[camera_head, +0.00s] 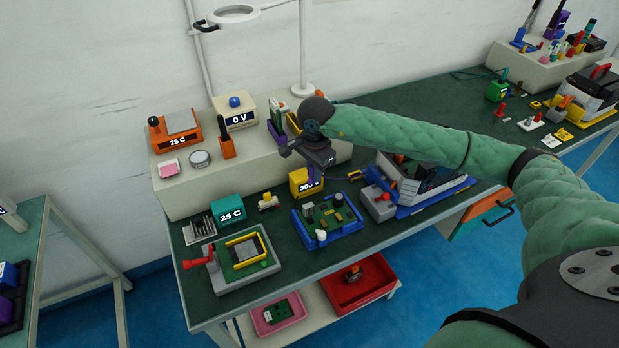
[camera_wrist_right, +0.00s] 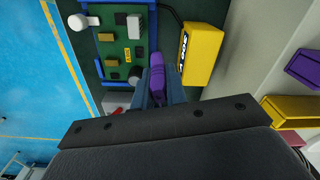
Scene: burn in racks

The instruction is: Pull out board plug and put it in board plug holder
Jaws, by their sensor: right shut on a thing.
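In the wrist view the plug lies between the two blue-grey fingers (camera_wrist_right: 158,90), beside the edge of the green circuit board (camera_wrist_right: 118,50). The board sits in a blue frame (camera_head: 318,243) on the bench. I cannot tell whether the plug touches the board. On the raised shelf are a purple holder (camera_head: 276,133) and a yellow holder (camera_head: 294,122); which one is the plug holder is unclear. My left gripper is not in view.
A lamp post (camera_head: 303,50) rises behind my right gripper. A black cable (camera_wrist_right: 171,12) runs near the yellow box.

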